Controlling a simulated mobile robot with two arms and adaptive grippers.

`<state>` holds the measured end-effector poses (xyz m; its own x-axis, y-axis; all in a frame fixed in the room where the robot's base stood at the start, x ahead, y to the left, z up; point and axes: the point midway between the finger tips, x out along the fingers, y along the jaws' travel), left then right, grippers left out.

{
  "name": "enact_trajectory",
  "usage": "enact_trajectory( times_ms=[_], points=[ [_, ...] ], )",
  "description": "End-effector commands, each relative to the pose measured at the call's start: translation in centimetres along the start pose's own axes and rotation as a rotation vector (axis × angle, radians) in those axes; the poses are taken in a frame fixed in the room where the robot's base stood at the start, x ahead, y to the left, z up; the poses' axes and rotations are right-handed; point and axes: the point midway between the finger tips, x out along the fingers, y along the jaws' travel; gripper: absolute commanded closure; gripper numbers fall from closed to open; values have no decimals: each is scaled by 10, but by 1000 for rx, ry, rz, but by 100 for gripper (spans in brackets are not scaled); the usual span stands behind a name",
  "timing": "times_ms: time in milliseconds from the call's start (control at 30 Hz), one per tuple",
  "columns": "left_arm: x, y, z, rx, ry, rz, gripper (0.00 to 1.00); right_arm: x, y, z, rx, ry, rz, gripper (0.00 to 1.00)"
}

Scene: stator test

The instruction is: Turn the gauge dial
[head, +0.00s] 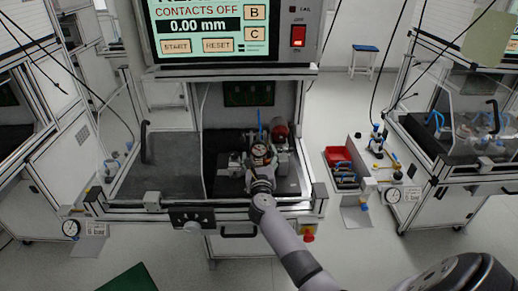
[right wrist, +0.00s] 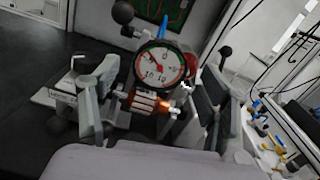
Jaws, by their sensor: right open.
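The gauge dial (right wrist: 160,66) has a round white face with dark numerals and a red needle, in a dark rim. It stands between and beyond the fingers of my right gripper (right wrist: 150,108), which is open. A copper-and-white cylindrical part (right wrist: 146,102) lies below the dial. In the head view the gauge dial (head: 260,151) is small, above the fixture in the test bench, with my right gripper (head: 261,184) just in front of it. I cannot tell whether any finger touches the dial. My left gripper is not in view.
A screen (head: 203,27) reading "CONTACTS OFF" and 0.00 mm hangs above the bench, beside a red switch (head: 298,36). A red bin (head: 338,156) stands to the right, outside the bench.

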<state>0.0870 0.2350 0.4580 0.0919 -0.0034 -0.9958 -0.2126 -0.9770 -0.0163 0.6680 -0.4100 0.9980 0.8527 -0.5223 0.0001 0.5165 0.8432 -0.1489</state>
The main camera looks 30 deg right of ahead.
Motion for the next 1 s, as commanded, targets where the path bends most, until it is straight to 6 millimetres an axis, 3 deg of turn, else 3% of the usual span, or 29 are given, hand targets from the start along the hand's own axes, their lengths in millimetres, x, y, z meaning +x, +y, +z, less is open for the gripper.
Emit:
enact_trajectory(
  times_ms=[100, 300, 667, 1000],
  points=[
    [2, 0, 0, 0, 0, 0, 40, 20, 0, 0, -2, 0, -1, 30],
    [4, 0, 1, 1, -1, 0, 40, 38, 0, 0, -1, 0, -1, 30],
    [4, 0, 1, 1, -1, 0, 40, 41, 0, 0, -1, 0, 0, 31],
    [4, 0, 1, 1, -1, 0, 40, 41, 0, 0, -1, 1, 0, 53]
  ],
)
